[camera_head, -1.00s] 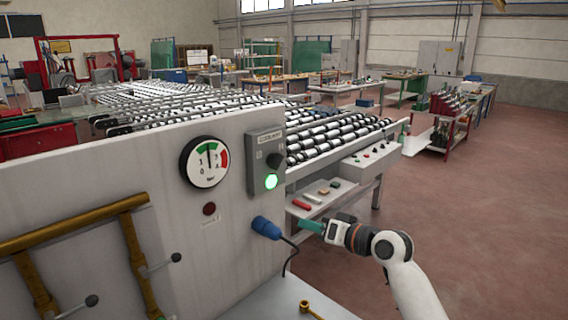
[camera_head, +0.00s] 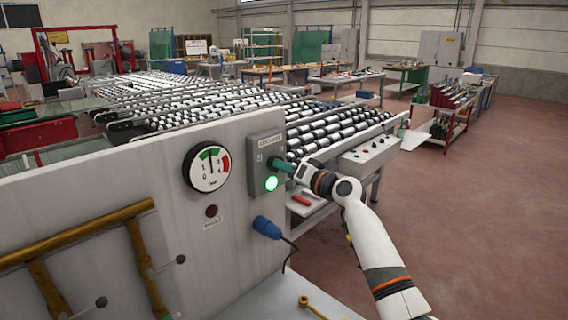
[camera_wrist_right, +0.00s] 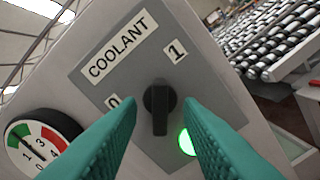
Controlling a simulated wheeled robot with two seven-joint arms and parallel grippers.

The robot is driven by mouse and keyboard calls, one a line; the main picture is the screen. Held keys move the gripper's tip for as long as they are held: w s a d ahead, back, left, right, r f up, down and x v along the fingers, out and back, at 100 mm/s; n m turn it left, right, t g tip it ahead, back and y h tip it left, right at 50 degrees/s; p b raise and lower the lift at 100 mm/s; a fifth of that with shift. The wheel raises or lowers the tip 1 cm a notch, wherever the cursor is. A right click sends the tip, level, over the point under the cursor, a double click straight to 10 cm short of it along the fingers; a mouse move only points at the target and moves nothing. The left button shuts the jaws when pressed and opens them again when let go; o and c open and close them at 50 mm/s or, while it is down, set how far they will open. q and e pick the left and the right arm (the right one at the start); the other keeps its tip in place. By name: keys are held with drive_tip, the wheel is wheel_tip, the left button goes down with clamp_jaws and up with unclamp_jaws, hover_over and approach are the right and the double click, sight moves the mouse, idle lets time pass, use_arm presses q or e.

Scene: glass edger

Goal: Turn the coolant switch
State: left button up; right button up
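The coolant switch (camera_wrist_right: 159,104) is a black rotary knob on a grey box labelled COOLANT (camera_head: 265,160), with marks 0 and 1. A green lamp (camera_head: 271,183) glows below the knob, and it also shows in the right wrist view (camera_wrist_right: 187,142). My right gripper (camera_head: 283,166) is at the box front. In the right wrist view its two teal fingers (camera_wrist_right: 160,130) are apart, one on each side of the knob's lower part. I cannot tell whether they touch it. My left gripper is not in view.
A pressure gauge (camera_head: 207,167) is left of the box on the grey panel (camera_head: 110,185). A blue plug (camera_head: 267,227) with a cable sits below. Yellow pipes (camera_head: 80,232) with levers are at lower left. A roller conveyor (camera_head: 340,128) stands behind; open floor lies to the right.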

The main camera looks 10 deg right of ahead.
drive_tip(key=shift+w+a, duration=0.2)
drive_tip(key=shift+w, duration=0.1)
drive_tip(key=shift+c, duration=0.4)
clamp_jaws()
drive_tip(key=shift+n+b, duration=8)
drive_tip(key=shift+b, duration=0.7)
